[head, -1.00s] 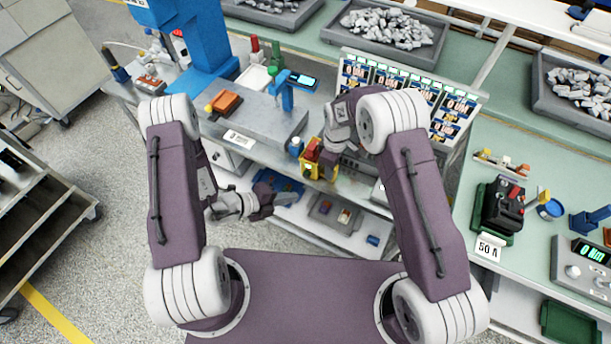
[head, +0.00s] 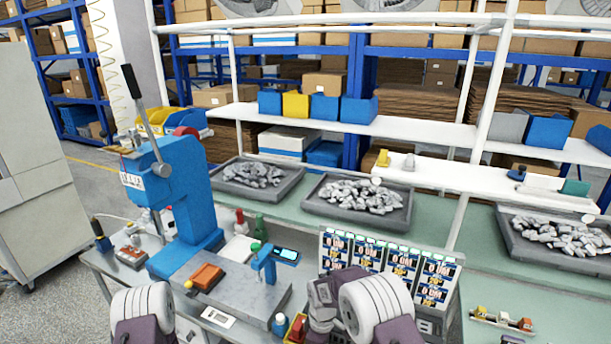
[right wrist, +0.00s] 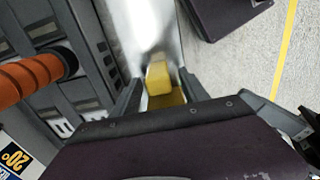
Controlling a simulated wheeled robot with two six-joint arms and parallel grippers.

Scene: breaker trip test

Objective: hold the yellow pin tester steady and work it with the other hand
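The yellow pin tester (head: 297,328), yellow with a red part, is at the bottom edge of the head view, by the bench's front edge. Its lower part is cut off. My right arm's wrist comes down just right of it; the fingertips are hidden there. In the right wrist view, a yellow block (right wrist: 158,78), which looks like the tester, sits between the fingers of my right gripper (right wrist: 163,92). The fingers appear closed against its sides. My left gripper is out of the head view; only part of my left arm shows at the lower left.
A blue press (head: 190,205) with a lever stands at the bench's left. A small blue stand (head: 265,265) and an orange block (head: 206,276) are on the grey plate. A display panel (head: 388,270) stands right of the wrist. Grey trays of metal parts (head: 312,205) line the back.

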